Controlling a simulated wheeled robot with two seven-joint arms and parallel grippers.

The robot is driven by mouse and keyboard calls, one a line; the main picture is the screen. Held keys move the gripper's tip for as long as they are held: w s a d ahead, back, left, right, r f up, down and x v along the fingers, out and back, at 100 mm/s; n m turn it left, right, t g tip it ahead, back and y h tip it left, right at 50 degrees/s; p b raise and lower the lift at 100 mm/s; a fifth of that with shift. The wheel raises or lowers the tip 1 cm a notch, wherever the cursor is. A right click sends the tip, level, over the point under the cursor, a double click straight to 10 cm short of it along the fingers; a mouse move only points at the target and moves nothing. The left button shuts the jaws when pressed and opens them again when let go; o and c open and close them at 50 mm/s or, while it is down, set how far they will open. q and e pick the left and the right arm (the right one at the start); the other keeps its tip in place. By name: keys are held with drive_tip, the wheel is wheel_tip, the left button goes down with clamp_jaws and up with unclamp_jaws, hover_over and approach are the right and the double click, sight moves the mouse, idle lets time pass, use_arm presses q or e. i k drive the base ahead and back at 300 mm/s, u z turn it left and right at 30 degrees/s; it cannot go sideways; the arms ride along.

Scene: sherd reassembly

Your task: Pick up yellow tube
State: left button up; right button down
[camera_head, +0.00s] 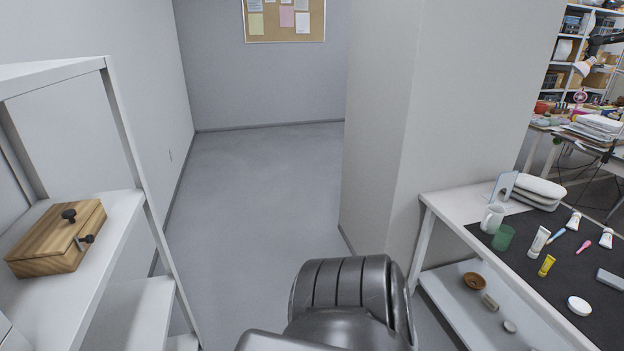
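The yellow tube (546,266) lies on a dark mat (521,279) on the white table at the right. White tubes (538,242) lie beside and behind it. Neither gripper shows in the head view. A dark grey rounded part of my own body is at the bottom middle, well to the left of the tube. Nothing touches the yellow tube.
The table (449,208) also holds a white jug (492,218), a green cup (503,238) and a round white item (579,306). A white shelf (117,236) with a wooden box (58,238) stands left. Grey floor (262,190) is clear between; a wall column (400,120) stands behind the table.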

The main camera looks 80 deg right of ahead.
sight(549, 260)
drive_tip(key=k, duration=0.5)
drive_tip(key=z, duration=0.2)
drive_tip(key=i, duration=0.4)
drive_tip(key=z, duration=3.9)
